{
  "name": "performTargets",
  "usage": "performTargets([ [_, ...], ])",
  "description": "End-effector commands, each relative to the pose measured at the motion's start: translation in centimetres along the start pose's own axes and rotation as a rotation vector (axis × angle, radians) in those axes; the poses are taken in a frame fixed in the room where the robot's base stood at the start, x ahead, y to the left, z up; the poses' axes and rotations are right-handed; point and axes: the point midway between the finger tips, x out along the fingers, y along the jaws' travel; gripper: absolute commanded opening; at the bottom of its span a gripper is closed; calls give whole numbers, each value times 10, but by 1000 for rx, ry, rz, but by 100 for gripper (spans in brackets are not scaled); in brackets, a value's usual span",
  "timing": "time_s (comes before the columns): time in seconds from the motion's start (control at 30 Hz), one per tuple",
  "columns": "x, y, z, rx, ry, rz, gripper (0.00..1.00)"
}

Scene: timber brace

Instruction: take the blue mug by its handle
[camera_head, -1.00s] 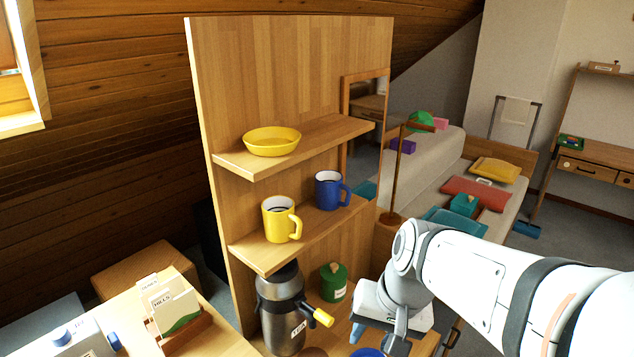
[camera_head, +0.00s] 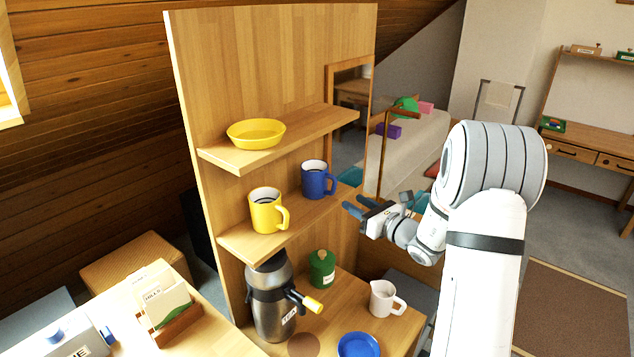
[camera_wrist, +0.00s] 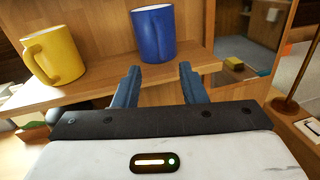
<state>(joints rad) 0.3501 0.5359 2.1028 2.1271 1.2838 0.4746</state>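The blue mug (camera_head: 316,180) stands upright on the middle shelf, to the right of the yellow mug (camera_head: 266,211). Its handle points right in the head view.
The middle shelf (camera_head: 258,244) also holds the yellow mug. A yellow bowl (camera_head: 256,132) sits on the upper shelf (camera_head: 235,160). Below are a dark urn (camera_head: 270,305), a green canister (camera_head: 322,268), a white jug (camera_head: 383,298) and a blue plate (camera_head: 358,345).

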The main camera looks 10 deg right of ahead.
Motion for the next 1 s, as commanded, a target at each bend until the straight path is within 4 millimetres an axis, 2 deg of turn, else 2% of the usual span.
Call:
performTargets([
  [0.6, 74, -2, 3, 6, -4, -6, 38],
  [0.87, 77, -2, 2, 6, -4, -6, 38],
  [1.0, 77, -2, 2, 6, -4, -6, 26],
])
